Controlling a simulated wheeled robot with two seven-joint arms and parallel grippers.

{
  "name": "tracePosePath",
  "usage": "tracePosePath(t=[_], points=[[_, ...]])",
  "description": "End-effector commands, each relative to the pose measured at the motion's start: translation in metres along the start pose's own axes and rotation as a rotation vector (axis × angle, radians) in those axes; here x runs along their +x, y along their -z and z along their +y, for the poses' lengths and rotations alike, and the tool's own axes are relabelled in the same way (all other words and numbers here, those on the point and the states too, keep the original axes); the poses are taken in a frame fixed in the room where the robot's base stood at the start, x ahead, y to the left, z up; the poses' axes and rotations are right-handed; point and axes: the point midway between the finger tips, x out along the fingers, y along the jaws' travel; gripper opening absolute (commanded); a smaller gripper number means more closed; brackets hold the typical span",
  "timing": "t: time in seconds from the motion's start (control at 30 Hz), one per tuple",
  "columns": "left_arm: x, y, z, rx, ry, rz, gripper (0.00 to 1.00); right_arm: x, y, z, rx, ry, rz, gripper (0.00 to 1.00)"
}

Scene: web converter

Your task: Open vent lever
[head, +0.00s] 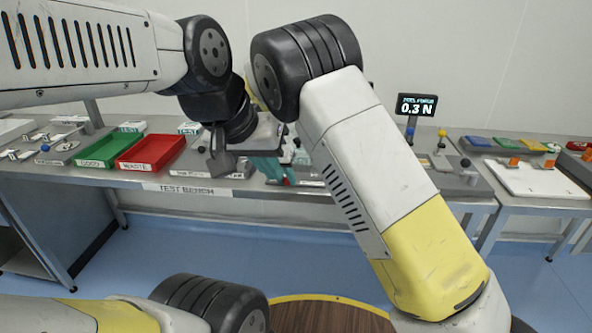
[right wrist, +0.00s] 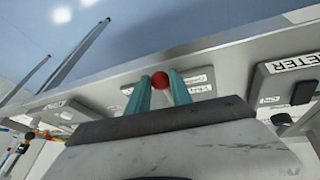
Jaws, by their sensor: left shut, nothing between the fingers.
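A red ball knob (right wrist: 160,80), seemingly the vent lever's, shows in the right wrist view at the bench's front edge. The teal fingers of my right gripper (right wrist: 159,88) stand apart, one on each side of the knob; whether they press on it I cannot tell. In the head view my right gripper (head: 277,170) points down at the middle of the bench, and the arms hide most of the lever area. My left gripper (head: 221,163) is shut and empty, just left of the right one above the bench. The label beside the knob is too blurred to read.
The test bench (head: 140,183) holds a green tray (head: 100,150) and a red tray (head: 150,151) at left. A display (head: 416,104) reading 0.3 N stands to the right. A grey block labelled METER (right wrist: 290,75) lies right of the knob. Blue floor is free in front.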

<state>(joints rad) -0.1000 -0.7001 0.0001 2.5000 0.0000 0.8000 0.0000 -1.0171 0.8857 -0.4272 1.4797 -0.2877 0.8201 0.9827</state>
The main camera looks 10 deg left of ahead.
Motion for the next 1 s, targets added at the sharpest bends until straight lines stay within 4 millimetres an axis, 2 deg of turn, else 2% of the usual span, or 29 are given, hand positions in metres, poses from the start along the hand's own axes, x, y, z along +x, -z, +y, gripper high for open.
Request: tracePosePath(t=[0.03, 0.07, 0.1, 0.43, 0.8, 1.0], points=[[0.000, 0.000, 0.000, 0.000, 0.000, 0.000, 0.00, 0.000, 0.000, -0.002, 0.000, 0.005, 0.001, 0.28], [0.000, 0.000, 0.000, 0.000, 0.000, 0.000, 0.00, 0.000, 0.000, -0.002, 0.000, 0.005, 0.001, 0.34], [0.000, 0.000, 0.000, 0.000, 0.000, 0.000, 0.00, 0.000, 0.000, -0.002, 0.000, 0.005, 0.001, 0.35], [0.000, 0.000, 0.000, 0.000, 0.000, 0.000, 0.00, -0.004, 0.000, -0.001, -0.001, 0.003, 0.001, 0.35], [0.000, 0.000, 0.000, 0.000, 0.000, 0.000, 0.00, -0.061, 0.000, -0.002, -0.001, 0.005, 0.002, 0.35], [0.000, 0.000, 0.000, 0.000, 0.000, 0.000, 0.00, -0.077, 0.000, -0.002, -0.001, 0.005, 0.001, 0.35]])
